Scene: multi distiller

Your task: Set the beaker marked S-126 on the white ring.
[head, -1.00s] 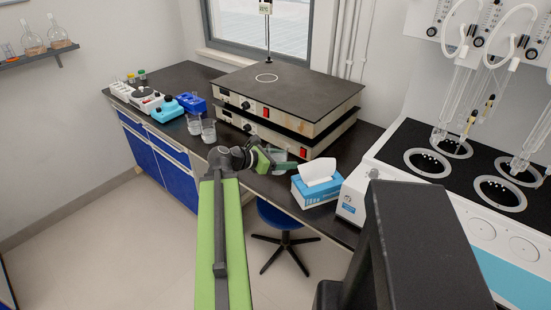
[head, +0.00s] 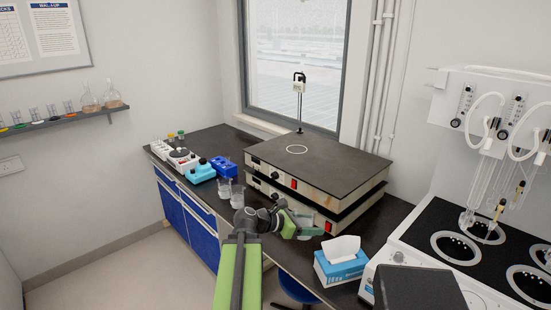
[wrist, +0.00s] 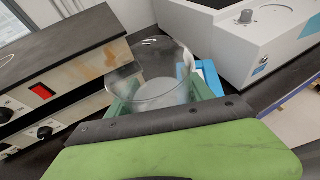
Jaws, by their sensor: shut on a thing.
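My gripper (head: 306,228) is shut on a clear glass beaker (wrist: 158,72). The wrist view shows the beaker between the green fingers, roughly upright; no marking on it can be read. In the head view my arm largely hides it. The white ring (head: 297,149) is on the dark top of the upper hotplate (head: 340,165), behind and above my gripper. My gripper is in front of the stacked hotplates, near the bench's front. Two other glass beakers (head: 224,192) (head: 238,197) stand on the bench to the left; their labels cannot be read.
A blue tissue box (head: 341,266) is right of my gripper, close to the white multi-distiller (head: 400,255). A stand rod (head: 299,105) rises behind the ring. Blue and white devices (head: 199,170) fill the left bench. The hotplate top around the ring is clear.

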